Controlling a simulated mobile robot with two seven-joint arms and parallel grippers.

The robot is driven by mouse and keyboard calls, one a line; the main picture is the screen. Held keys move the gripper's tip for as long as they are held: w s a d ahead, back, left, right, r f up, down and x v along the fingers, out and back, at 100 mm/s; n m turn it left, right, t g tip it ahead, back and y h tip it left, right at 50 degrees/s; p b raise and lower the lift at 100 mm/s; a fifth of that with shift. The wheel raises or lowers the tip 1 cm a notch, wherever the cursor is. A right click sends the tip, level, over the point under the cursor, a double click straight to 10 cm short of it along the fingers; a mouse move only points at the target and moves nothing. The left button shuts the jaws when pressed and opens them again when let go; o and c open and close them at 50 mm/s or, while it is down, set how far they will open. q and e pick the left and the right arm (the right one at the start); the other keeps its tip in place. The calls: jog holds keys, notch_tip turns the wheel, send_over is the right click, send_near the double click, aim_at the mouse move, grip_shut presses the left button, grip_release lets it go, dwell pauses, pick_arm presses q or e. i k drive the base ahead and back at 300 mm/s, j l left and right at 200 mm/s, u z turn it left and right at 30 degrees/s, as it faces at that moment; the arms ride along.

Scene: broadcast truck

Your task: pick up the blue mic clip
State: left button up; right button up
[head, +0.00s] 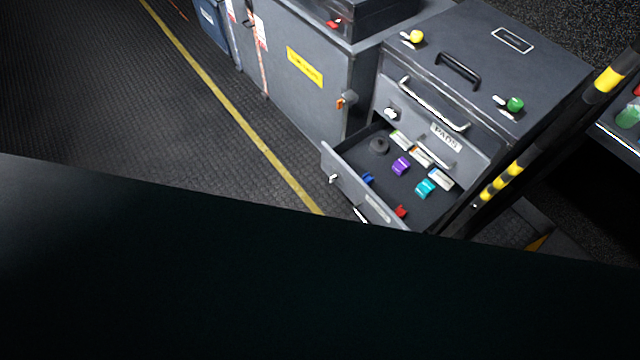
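The blue mic clip (368,179) is a small dark blue piece inside the open drawer (343,172), close to the drawer's front panel at its left side. A purple clip (401,166), a teal clip (425,188) and a red clip (401,211) lie in the same drawer. Neither of my grippers shows in the head view. A large dark shape covers the lower part of the view and hides what is below the drawer.
A black and yellow striped pole (505,178) rises on the right. Open floor (130,110) lies to the left.

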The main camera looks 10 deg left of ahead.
aim_at(367, 179)
jog(key=i+j, duration=0.2)
jog(key=j, duration=0.15)
jog(key=i+j, duration=0.15)
jog(key=j, duration=0.25)
jog(key=i+j+u, duration=0.1)
jog(key=j, duration=0.25)
jog(key=i+j, duration=0.45)
jog(key=j, duration=0.25)
jog(key=z, duration=1.5)
jog(key=k, duration=0.55)
